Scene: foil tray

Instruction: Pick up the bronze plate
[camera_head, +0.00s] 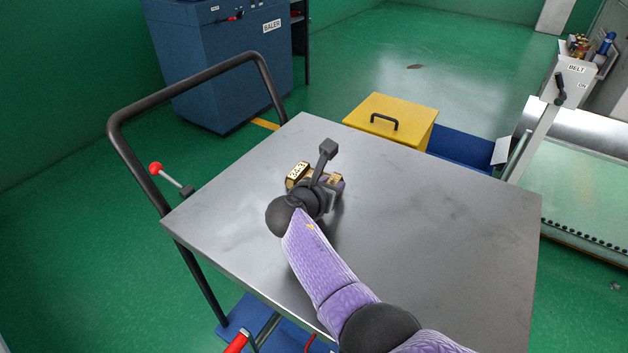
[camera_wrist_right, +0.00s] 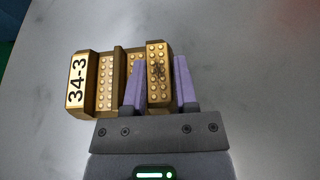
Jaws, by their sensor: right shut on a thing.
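The bronze plate (camera_wrist_right: 105,80) is a small gold-coloured block with raised studs, ridges and a pale end marked "34-3". It lies on or just over the grey metal cart top (camera_head: 430,205); I cannot tell if it touches. In the head view the plate (camera_head: 297,174) is partly hidden by my right arm and gripper. My right gripper (camera_wrist_right: 159,82) is shut on the ridge at the plate's right end, one purple finger on each side. It also shows in the head view (camera_head: 333,183). My left gripper is in neither view.
The cart top is otherwise clear. A black handle (camera_head: 190,78) rises at its left, with a red-knobbed lever (camera_head: 156,169). A yellow lidded box (camera_head: 405,112) stands behind the cart. A blue baler (camera_head: 225,60) is at the back left, and a belt machine (camera_head: 585,150) at the right.

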